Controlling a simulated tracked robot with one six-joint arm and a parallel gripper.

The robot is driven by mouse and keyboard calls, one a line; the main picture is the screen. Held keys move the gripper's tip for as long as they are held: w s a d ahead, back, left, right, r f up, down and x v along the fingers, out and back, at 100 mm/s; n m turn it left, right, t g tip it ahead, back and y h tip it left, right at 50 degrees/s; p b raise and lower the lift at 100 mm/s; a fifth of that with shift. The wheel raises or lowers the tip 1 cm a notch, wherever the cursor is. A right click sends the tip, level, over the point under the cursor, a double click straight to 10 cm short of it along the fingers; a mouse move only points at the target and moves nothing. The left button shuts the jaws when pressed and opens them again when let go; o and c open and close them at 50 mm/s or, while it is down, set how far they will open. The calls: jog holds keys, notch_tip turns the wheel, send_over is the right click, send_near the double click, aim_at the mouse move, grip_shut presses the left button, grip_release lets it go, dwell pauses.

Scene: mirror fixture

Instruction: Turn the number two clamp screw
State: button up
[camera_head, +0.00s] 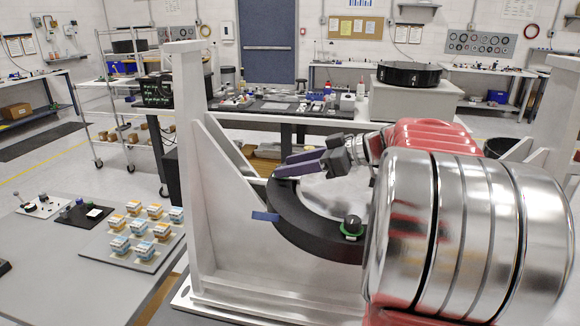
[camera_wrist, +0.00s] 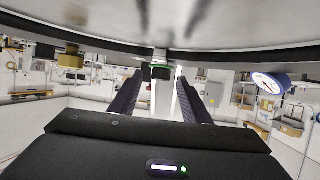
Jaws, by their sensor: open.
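The mirror fixture's black ring (camera_head: 300,222) is held by a white frame (camera_head: 235,240). A dark clamp screw with a green base (camera_head: 352,228) sits on the ring's near right part; I cannot read a number on it. My gripper (camera_head: 281,165) has purple fingers, open, near the ring's upper left end. In the wrist view, a small dark block with a green edge (camera_wrist: 159,72) shows between the fingertips, beyond them and near the ring's edge (camera_wrist: 225,57). I cannot tell whether it is the number two screw. Nothing is held.
A blue tab (camera_head: 265,216) sticks out from the ring's left side. A grey table (camera_head: 60,262) with several small boxes stands at left.

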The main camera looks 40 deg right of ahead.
jog(key=v, duration=1.2)
jog(key=shift+w, duration=0.1)
jog(key=shift+s+d+r, duration=0.15)
jog(key=shift+s, duration=0.15)
